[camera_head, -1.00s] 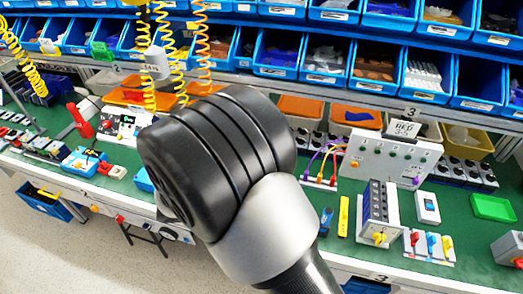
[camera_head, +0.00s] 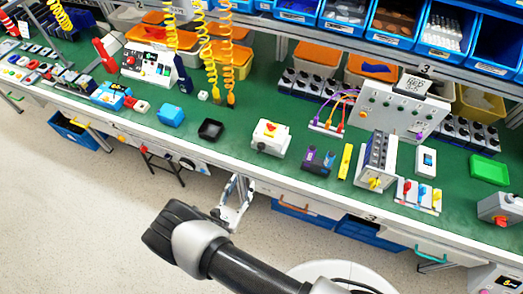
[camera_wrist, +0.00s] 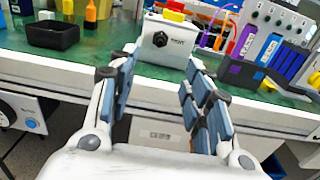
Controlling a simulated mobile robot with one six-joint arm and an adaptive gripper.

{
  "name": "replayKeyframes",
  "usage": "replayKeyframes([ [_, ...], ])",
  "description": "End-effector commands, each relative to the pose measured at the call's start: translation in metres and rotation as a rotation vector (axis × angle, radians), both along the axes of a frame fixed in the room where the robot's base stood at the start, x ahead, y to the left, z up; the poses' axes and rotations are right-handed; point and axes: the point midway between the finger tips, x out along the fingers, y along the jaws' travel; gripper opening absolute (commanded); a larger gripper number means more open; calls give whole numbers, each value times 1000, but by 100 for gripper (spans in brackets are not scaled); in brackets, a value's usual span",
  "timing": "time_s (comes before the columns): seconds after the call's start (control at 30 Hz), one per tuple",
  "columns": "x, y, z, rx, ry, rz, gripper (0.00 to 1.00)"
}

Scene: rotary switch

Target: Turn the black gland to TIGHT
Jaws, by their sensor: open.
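The black gland (camera_wrist: 160,39) is a small dark knob on the front face of a white box (camera_wrist: 148,52) with a yellow top. Lettering beside it is too small to read surely. In the head view the same white box (camera_head: 269,147) stands near the front edge of the green bench, with a red and yellow top. My gripper (camera_wrist: 157,66) is open and empty, its two fingers pointing toward the box with the gland between them in the picture, apart from it. In the head view my gripper (camera_head: 238,185) is in front of the bench edge, below the box.
A black tray (camera_head: 210,129) and a blue box (camera_head: 171,116) stand left of the white box. A purple and dark device (camera_head: 318,160) and a yellow bar (camera_head: 345,161) stand to its right. The bench's front edge (camera_head: 230,161) lies between my gripper and the box.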

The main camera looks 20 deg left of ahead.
Motion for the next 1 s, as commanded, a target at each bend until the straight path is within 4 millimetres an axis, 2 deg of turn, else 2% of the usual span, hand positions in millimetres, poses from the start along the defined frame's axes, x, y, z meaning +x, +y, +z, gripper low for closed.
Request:
replayKeyframes([
  [0.4, 91, -10, 0, 3, 0, -10, 45],
  [0.6, 130, -13, 0, 3, 0, -9, 45],
  [0.8, 152, -14, 0, 2, 1, -7, 45],
  [1.0, 159, -13, 0, 2, 1, -4, 45],
])
